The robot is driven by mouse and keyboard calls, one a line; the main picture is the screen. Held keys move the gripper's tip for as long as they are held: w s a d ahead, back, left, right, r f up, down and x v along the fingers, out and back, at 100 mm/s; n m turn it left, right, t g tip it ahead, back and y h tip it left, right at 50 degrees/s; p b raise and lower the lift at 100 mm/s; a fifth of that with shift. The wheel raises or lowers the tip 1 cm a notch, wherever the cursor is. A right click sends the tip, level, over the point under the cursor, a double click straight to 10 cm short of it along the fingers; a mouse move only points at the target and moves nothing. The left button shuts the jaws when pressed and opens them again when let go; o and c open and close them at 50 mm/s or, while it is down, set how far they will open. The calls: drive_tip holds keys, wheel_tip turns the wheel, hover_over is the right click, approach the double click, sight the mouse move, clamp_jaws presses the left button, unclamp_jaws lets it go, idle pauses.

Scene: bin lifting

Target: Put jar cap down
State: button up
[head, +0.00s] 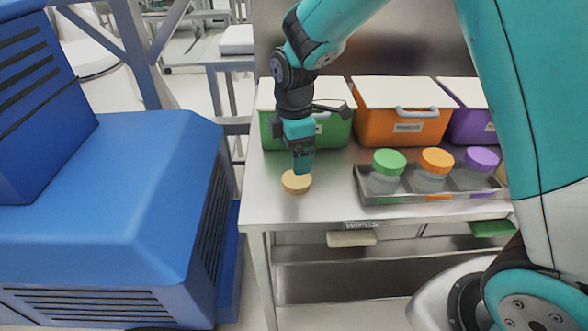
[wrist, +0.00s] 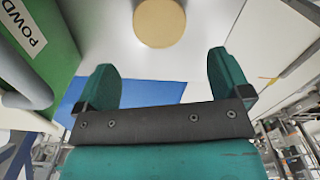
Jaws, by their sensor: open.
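The tan jar cap (head: 296,182) lies flat on the left part of the steel table. It also shows at the top of the wrist view (wrist: 159,22), beyond my fingertips. My gripper (head: 303,170) is just above and behind the cap in the head view. In the wrist view my gripper (wrist: 165,80) has its two teal fingers wide apart with nothing between them. Whether a finger touches the cap cannot be told.
Green (head: 335,133), orange (head: 400,127) and purple (head: 475,127) bins with white lids stand along the back. A metal tray (head: 400,200) holds jars with green (head: 389,161), orange (head: 437,160) and purple (head: 482,158) caps. The table (head: 270,212) is clear around the tan cap.

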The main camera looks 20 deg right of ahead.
wheel_tip(320, 180, up, 5)
drive_tip(key=s+a+r+m+y, duration=0.1)
drive_tip(key=s+r+m, duration=0.1)
drive_tip(key=s, duration=0.6)
drive_tip(key=s+a+r+m+y, duration=0.1)
drive_tip(key=s+r+m, duration=0.2)
drive_tip(key=s+m, duration=0.2)
drive_tip(key=s+a+r+m+y, duration=0.1)
drive_tip(key=s+r+m+y, duration=0.1)
drive_tip(key=s, duration=0.9)
drive_tip(key=shift+s+a+r+m, duration=0.35)
drive_tip(key=shift+a+r+m, duration=0.05)
drive_tip(key=shift+m, duration=0.3)
drive_tip(key=shift+r, duration=0.3)
